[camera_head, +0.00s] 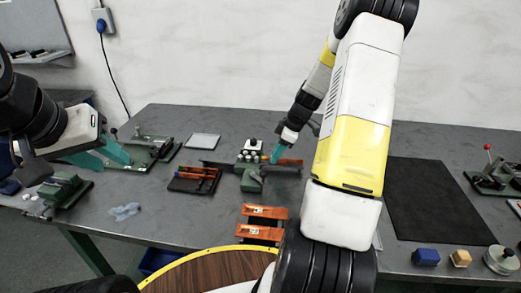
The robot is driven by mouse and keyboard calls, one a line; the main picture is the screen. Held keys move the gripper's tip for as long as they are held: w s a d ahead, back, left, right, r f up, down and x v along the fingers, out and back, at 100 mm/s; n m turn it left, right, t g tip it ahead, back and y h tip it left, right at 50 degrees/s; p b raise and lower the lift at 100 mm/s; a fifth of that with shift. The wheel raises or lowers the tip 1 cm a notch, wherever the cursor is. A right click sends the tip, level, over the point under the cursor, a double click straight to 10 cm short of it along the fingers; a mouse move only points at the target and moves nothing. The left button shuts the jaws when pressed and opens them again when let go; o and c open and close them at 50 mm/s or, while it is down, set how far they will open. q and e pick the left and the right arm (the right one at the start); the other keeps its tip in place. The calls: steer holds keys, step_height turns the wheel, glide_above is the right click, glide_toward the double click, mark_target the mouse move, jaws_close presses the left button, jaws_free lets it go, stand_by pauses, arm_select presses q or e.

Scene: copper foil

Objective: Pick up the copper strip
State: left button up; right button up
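A copper-coloured strip (290,162) lies at the green fixture (251,180) near the middle of the table. My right gripper (278,153) points down just above the strip's left part. Its teal fingertips overlap the strip in this view, and I cannot tell whether they touch it or are shut. Two orange-copper pieces (265,211) with pale labels lie nearer the table's front edge, partly behind my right arm. My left gripper (112,152) is over the left side of the table, with teal fingers near a green device. I see nothing held in it, but its opening is unclear.
A dark tray (173,187) with tools stands left of the fixture. A grey plate (203,141) lies behind it. A black mat (438,207) covers the right side. Blue (426,257) and tan (461,258) blocks stand at the front right. Crumpled clear material (125,211) lies front left.

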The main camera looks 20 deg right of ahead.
steer(key=shift+a+f, duration=0.15)
steer(key=shift+f, duration=0.1)
steer(key=shift+f, duration=0.1)
jaws_close()
stand_by(1.5)
